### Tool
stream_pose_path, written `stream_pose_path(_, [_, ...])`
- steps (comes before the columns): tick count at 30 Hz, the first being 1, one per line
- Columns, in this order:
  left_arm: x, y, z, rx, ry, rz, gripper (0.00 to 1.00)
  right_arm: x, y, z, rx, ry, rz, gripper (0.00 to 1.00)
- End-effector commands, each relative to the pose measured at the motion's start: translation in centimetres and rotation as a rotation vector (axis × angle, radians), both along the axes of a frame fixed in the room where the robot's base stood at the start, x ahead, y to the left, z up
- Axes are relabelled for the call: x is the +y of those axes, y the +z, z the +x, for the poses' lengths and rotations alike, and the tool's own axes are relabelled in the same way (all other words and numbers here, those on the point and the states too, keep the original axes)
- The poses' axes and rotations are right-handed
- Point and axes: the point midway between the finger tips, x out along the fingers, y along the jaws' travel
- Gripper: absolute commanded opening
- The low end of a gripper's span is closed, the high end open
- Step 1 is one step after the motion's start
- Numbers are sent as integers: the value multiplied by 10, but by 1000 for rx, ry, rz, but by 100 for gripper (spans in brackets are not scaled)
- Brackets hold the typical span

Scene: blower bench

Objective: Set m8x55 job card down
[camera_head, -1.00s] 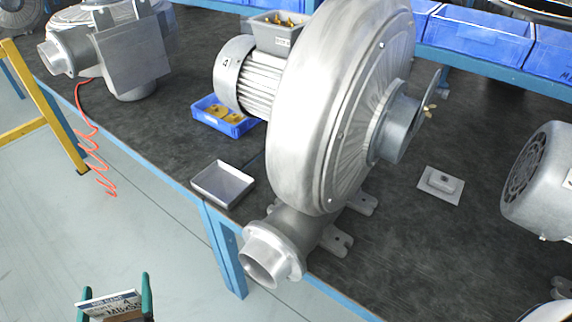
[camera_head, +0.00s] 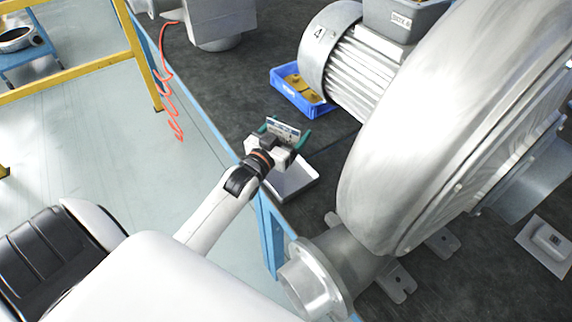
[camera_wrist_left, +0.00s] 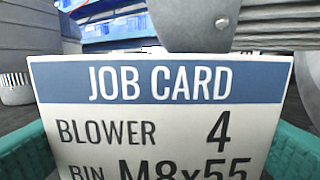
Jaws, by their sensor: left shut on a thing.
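The job card (camera_head: 283,127) is white with a blue header. In the left wrist view the card (camera_wrist_left: 165,125) reads "JOB CARD, BLOWER 4" and "M8x55", with its lower part cut off. My left gripper (camera_head: 286,138), with green fingers, is shut on the card and holds it up above the bench edge, by the shallow metal tray (camera_head: 294,186). The gripper and wrist hide part of the tray. Whether the card touches anything below cannot be told. My right gripper is not in view.
The large blower (camera_head: 420,150) with its motor marked 4 (camera_head: 345,50) stands right of the card. A blue bin (camera_head: 289,92) with yellow parts sits behind. A red coiled hose (camera_head: 170,95) hangs at the bench's left. Dark bench top (camera_head: 235,95) is clear left of the blue bin.

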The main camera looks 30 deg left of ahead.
Motion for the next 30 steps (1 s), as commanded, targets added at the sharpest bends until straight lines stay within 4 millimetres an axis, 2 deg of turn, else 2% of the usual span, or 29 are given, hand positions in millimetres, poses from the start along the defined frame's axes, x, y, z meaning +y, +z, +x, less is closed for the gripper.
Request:
stream_pose_path(3, [0,-26,0,6,1,-2,62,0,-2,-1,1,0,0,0])
stream_pose_path(16, [-1,-81,-1,4,0,-1,62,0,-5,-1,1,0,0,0])
stream_pose_path(19, [-1,-87,-1,2,-1,1,62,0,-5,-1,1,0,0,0])
stream_pose_path(29, [-1,-90,-1,1,-1,1,62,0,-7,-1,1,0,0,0])
stream_pose_path(30, [-1,-91,-1,1,-1,1,86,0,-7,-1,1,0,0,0])
